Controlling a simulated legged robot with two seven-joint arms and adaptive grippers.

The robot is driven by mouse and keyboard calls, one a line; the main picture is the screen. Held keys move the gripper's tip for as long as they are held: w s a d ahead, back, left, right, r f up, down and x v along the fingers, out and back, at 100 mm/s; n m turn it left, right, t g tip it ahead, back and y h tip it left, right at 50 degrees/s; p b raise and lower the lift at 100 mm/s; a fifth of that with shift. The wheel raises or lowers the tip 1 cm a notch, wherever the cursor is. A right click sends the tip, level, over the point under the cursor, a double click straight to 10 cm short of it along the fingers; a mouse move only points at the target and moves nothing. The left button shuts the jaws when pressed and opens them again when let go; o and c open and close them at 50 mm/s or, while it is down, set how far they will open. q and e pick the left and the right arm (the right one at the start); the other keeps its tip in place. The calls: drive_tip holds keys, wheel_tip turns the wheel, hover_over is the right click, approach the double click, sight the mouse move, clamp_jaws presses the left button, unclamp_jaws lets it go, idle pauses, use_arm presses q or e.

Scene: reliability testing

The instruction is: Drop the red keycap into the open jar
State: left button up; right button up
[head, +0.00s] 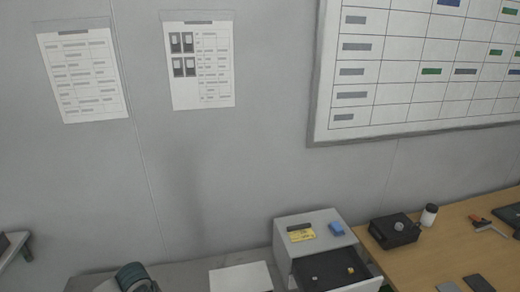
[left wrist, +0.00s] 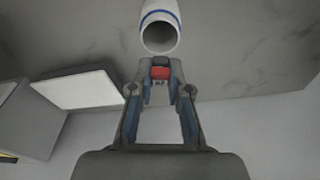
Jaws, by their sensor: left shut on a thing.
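In the left wrist view, my left gripper (left wrist: 160,75) is shut on the red keycap (left wrist: 160,73), held between its fingertips. The open jar (left wrist: 161,28), white with a blue band, is just beyond the fingertips, its round mouth facing the gripper. The keycap appears just short of the jar's rim and outside the mouth; the exact gap is unclear. The jar and keycap cannot be made out in the head view. My right gripper is in neither view.
A grey drawer unit (head: 318,228) has its drawer open, with small items inside and on top. A flat white panel (head: 240,277) lies beside it; it also shows in the left wrist view (left wrist: 83,96). A wooden table (head: 430,262) at right holds a black box (head: 395,231) and tools.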

use_arm(q)
drive_tip(key=shift+f, duration=0.1)
drive_tip(key=shift+f+b, duration=1.05)
drive_tip(key=shift+f, duration=0.35)
drive_tip(key=shift+w+f+b, duration=0.1)
drive_tip(key=shift+f+b, duration=0.4)
drive_tip(key=shift+f, duration=0.2)
drive_tip(key=shift+r, duration=0.1)
drive_tip(key=o, duration=0.8)
